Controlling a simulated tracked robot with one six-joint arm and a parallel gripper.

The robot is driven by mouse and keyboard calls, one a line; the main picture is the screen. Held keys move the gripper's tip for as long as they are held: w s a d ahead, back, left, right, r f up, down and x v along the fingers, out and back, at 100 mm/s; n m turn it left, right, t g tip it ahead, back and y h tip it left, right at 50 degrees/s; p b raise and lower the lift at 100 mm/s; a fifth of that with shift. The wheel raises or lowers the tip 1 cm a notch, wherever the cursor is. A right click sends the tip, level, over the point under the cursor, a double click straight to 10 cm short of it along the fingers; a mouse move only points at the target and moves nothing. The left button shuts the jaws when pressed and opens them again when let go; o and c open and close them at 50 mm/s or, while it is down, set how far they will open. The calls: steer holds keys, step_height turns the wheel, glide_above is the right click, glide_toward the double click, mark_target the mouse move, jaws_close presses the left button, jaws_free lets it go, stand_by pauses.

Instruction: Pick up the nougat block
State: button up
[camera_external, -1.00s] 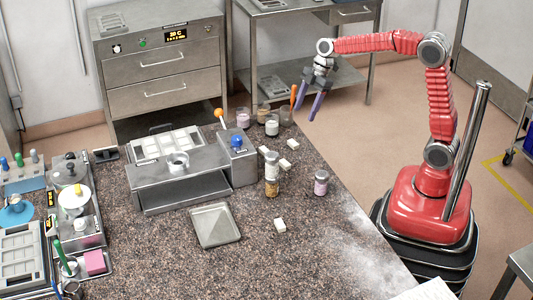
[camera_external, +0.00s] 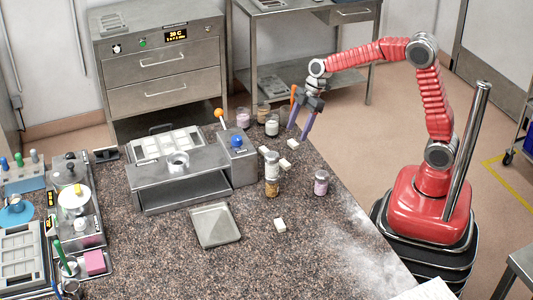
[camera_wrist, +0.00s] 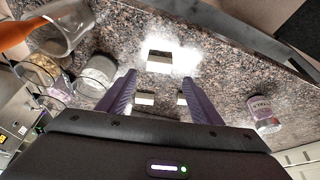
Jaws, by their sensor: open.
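Several small white blocks lie on the speckled counter; I cannot tell which is the nougat block. In the outside view one block (camera_external: 292,144) lies just below my gripper (camera_external: 298,132), another (camera_external: 284,162) is a little nearer the camera, and a third (camera_external: 280,225) sits apart toward the front. My gripper is open and empty, its purple fingers pointing down above the counter.
Glass jars (camera_external: 272,125) stand beside my gripper, one with an orange-handled tool (camera_wrist: 12,34). A labelled jar (camera_external: 321,183) and stacked jars (camera_external: 272,172) stand nearer the front. A metal stand (camera_external: 180,180) is at left, an empty tray (camera_external: 215,225) before it.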

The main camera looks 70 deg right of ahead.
mark_target(292, 142)
steer(key=shift+f, duration=0.1)
steer(key=shift+x, duration=2.6)
steer(key=shift+w+d, duration=0.1)
steer(key=shift+d, duration=0.05)
steer(key=shift+c, duration=0.3)
steer(key=c, duration=1.1)
